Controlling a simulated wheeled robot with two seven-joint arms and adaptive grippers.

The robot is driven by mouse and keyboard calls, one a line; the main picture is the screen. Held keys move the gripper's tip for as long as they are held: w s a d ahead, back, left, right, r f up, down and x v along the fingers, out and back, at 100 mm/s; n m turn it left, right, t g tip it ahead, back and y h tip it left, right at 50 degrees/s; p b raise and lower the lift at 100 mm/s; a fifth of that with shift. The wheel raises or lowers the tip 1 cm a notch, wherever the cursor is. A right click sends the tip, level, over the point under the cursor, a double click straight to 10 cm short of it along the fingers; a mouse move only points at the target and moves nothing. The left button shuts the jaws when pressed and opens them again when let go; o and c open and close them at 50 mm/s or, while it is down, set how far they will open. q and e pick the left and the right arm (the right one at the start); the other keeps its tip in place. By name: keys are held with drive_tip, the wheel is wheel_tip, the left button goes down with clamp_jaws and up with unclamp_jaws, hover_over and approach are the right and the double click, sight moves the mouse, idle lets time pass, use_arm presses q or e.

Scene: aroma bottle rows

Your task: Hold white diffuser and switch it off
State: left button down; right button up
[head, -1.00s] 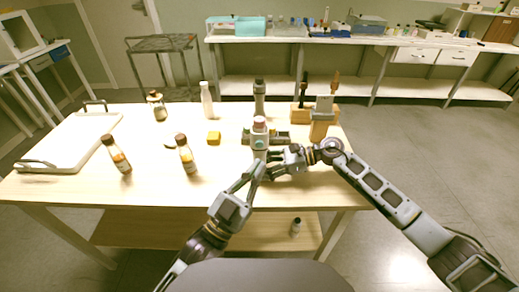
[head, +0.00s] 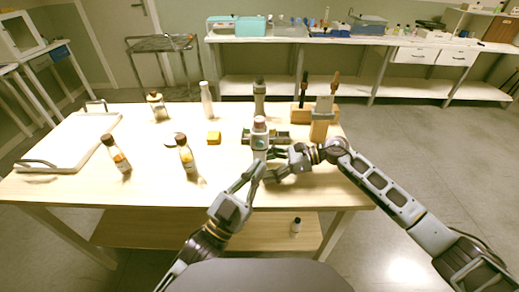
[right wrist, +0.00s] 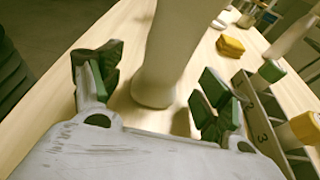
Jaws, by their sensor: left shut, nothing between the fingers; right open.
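The white diffuser (head: 260,141) stands upright near the table's front right, with a pinkish top and a dark mark on its front. In the right wrist view the white body (right wrist: 178,45) rises between my right gripper's spread fingers. My right gripper (right wrist: 155,88) is open around it, with a gap visible on the finger sides. In the head view my right gripper (head: 274,165) is low, at the diffuser's right. My left gripper (head: 258,170) is shut and empty, just in front of the diffuser's lower part. Its tips partly hide the base; I cannot tell whether they touch.
A compartment rack (right wrist: 262,118) with capped bottles lies close behind the diffuser. A yellow block (head: 213,138) and brown bottles (head: 187,158) stand to the left. A wooden holder (head: 321,125) stands at the right. A white tray (head: 62,160) lies far left. The front left-centre table is clear.

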drive_tip(key=v, duration=1)
drive_tip(key=shift+d+r, duration=0.1)
drive_tip(key=shift+d, duration=0.15)
idle(0.3)
